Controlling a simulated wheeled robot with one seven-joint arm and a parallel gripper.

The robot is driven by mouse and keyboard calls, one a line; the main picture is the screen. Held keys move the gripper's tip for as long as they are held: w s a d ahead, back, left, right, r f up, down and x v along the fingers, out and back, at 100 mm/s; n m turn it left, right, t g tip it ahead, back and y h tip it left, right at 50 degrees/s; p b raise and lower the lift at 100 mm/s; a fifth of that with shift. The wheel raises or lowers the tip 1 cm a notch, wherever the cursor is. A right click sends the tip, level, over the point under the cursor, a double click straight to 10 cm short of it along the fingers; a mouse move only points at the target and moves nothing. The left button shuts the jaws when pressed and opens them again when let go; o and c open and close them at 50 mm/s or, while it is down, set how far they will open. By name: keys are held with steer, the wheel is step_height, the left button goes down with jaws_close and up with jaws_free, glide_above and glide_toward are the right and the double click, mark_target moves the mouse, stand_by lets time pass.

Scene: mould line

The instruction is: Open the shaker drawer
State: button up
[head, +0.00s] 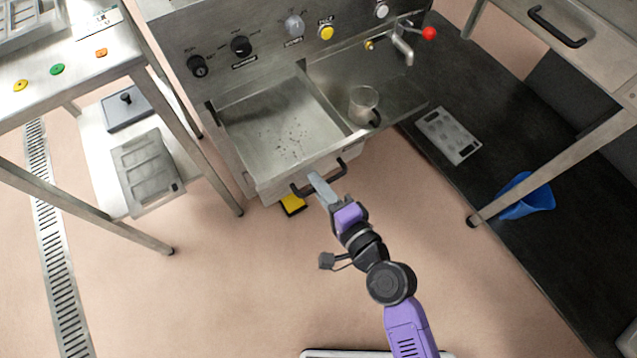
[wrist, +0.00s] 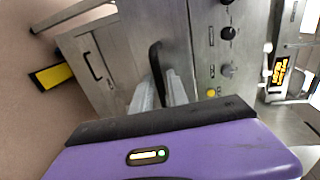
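The steel machine has a drawer front (head: 268,187) below its speckled basin, with a black bar handle (head: 336,173). I cannot tell how far the drawer stands out. My gripper (head: 316,182) is at the middle of this handle, its pale fingers crossing it. In the wrist view, the handle (wrist: 156,58) runs down between the two grey fingertips (wrist: 160,92), which are close on either side with hardly any gap. A second black handle (wrist: 91,66) shows on a lower front to the left in the wrist view.
A yellow and black block (head: 292,205) lies on the floor under the drawer. Steel tables flank the machine; a blue funnel-like container (head: 527,197) is at right. Floor in front is clear.

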steer(key=v, duration=0.7)
steer(key=shift+s+d+b, duration=0.25)
steer(key=shift+s+b, duration=0.05)
steer(key=shift+b, duration=0.15)
steer(key=shift+r, duration=0.15)
steer(key=s+d+r+n+t+h+p, duration=0.3)
steer(key=s+d+r+n+h, duration=0.25)
steer(key=d+r, duration=0.4)
steer(key=s+d+r+n+h+p, duration=0.1)
steer(key=s+d+r+n+p, duration=0.1)
steer(key=s+r, duration=0.3)
steer(key=s+d+r+n+g+h+p, duration=0.1)
steer(key=s+d+r+p, duration=0.4)
steer(key=s, duration=0.5)
steer(key=r+n+h, duration=0.1)
steer(key=n, duration=0.1)
steer(key=shift+s+r+n, duration=0.2)
steer(key=shift+s+n, duration=0.05)
steer(key=shift+n, duration=0.1)
steer(key=shift+d, duration=0.15)
